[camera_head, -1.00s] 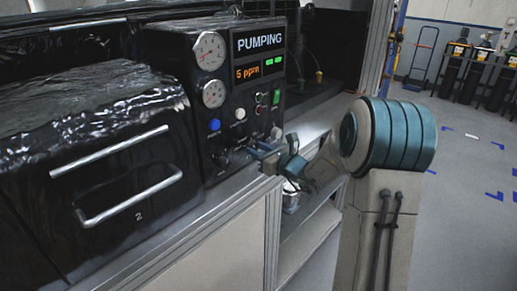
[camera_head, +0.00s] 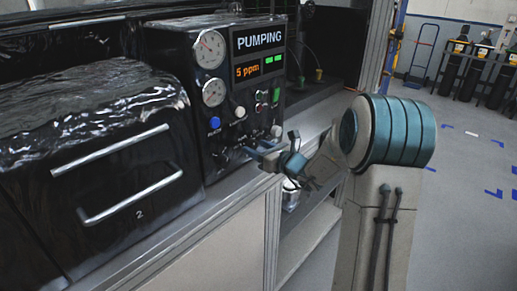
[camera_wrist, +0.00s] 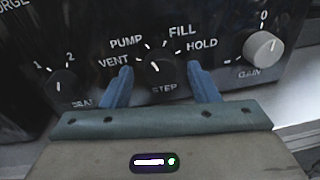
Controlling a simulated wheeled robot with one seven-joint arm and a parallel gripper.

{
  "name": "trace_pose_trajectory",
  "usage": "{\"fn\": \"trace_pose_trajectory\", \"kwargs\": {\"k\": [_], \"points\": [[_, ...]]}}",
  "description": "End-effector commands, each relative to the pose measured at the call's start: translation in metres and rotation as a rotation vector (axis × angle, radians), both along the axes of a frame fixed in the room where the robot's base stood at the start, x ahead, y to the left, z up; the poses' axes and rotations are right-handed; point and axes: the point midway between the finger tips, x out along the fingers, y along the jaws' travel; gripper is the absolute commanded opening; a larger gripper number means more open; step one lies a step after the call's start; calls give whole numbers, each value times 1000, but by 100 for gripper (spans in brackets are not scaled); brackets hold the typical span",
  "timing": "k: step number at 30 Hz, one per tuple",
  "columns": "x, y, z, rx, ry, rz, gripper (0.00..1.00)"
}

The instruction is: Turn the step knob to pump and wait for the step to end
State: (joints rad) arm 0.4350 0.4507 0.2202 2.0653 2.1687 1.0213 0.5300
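The black step knob (camera_wrist: 161,73) is in the middle of the wrist view, under the labels VENT, PUMP, FILL and HOLD. Its white mark seems to point up and left, toward PUMP; the small size leaves this a little uncertain. My gripper (camera_wrist: 162,87) is open, with one blue finger on each side of the knob and gaps visible between. In the head view my gripper (camera_head: 257,150) is at the lower front of the black control panel (camera_head: 204,125), partly hiding its lower knobs. The display (camera_head: 259,40) reads PUMPING, with an amber 5 ppm readout (camera_head: 248,71) below.
The gain knob (camera_wrist: 262,46) is to the right and the seat knob (camera_wrist: 62,86) to the left of the step knob. Two dials, a blue button (camera_head: 214,123) and a white button (camera_head: 240,112) are higher up. A drawer handle (camera_head: 133,194) sticks out at left.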

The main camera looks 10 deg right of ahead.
Motion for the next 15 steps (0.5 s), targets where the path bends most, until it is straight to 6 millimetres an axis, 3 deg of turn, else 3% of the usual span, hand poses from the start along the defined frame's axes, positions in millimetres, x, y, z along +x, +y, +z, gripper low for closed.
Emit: {"fn": "trace_pose_trajectory", "kwargs": {"k": [8,15], "points": [[-10,-8,1,-1,-1,-3,54],[-53,-35,3,-2,-2,-5,54]]}}
